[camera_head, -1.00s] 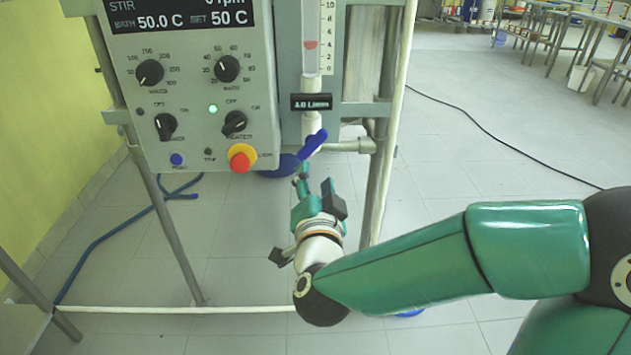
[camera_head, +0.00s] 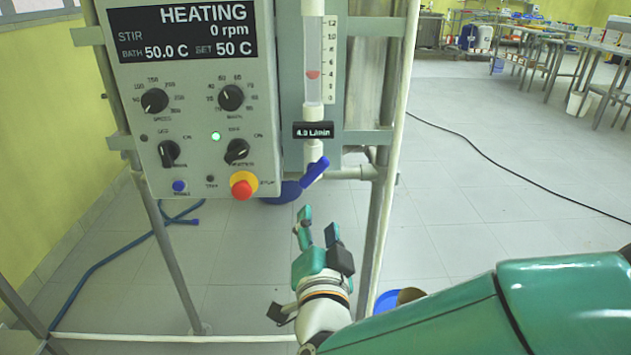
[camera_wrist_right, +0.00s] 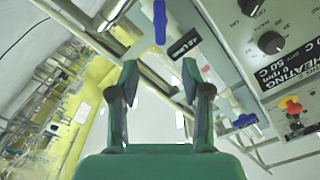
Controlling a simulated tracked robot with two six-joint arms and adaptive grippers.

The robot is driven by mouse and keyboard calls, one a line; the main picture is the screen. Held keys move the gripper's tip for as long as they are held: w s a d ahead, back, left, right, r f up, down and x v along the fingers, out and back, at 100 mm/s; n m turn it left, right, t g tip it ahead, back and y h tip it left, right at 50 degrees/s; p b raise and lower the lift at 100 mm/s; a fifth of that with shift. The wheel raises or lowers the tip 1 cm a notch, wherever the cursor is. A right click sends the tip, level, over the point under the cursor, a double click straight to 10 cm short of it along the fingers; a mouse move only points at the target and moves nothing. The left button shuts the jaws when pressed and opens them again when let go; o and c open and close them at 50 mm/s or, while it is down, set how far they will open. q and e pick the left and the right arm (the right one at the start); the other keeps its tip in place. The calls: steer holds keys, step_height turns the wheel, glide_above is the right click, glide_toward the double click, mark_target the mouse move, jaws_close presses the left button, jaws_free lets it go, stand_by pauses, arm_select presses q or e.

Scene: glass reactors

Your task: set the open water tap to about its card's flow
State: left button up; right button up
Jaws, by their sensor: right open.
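The water tap's blue lever handle (camera_head: 315,172) sits below the flow tube, slanting up to the right in the head view. It also shows at the top of the wrist view (camera_wrist_right: 160,20). The black card (camera_head: 314,130) reads 4.0 L/min. The red float (camera_head: 313,75) in the flow tube is near the 4 mark. My right gripper (camera_head: 318,227) is open and empty, below the handle and apart from it. In the wrist view its spread fingers (camera_wrist_right: 159,80) point towards the handle, which lies beyond the gap between them. My left gripper is not in view.
The control box (camera_head: 190,110) with knobs and a red stop button (camera_head: 242,186) stands left of the tap. A vertical frame post (camera_head: 382,200) and a horizontal pipe (camera_head: 350,173) are close on the right. A blue hose (camera_head: 110,250) runs at the lower left.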

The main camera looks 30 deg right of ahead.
mark_target(315, 175)
steer(key=x, duration=1.6)
steer(key=shift+w+d+b, duration=0.3)
